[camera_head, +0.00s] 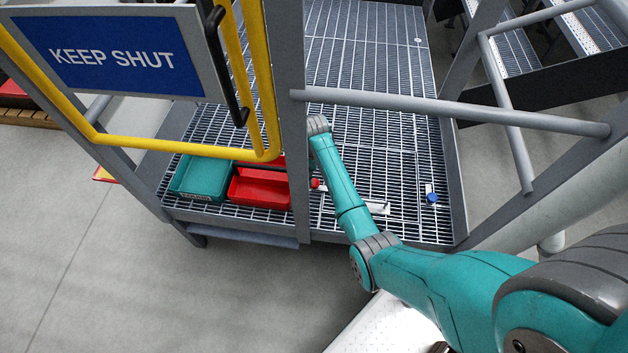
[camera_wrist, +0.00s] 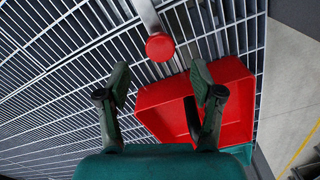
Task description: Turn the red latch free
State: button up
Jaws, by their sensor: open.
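The red latch shows as a round red knob (camera_wrist: 160,46) on a flat metal bar in the wrist view. In the head view the red knob (camera_head: 314,183) sits low over the grating, just right of the grey post. My gripper (camera_wrist: 161,80) is open and empty, its two dark fingers apart. In the wrist view the knob lies just beyond the fingertips, between their lines and apart from them. In the head view my gripper is hidden, and only my teal arm reaches in past the post.
A red bin (camera_head: 262,187) and a teal bin (camera_head: 201,178) stand on the grating (camera_head: 370,60) left of the post. A blue knob (camera_head: 431,196) is to the right. A yellow-framed gate with a KEEP SHUT sign (camera_head: 110,55) and a grey rail (camera_head: 450,107) flank the arm.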

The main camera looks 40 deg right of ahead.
aim_at(314, 182)
jog(key=shift+f, duration=2.8)
grip_shut()
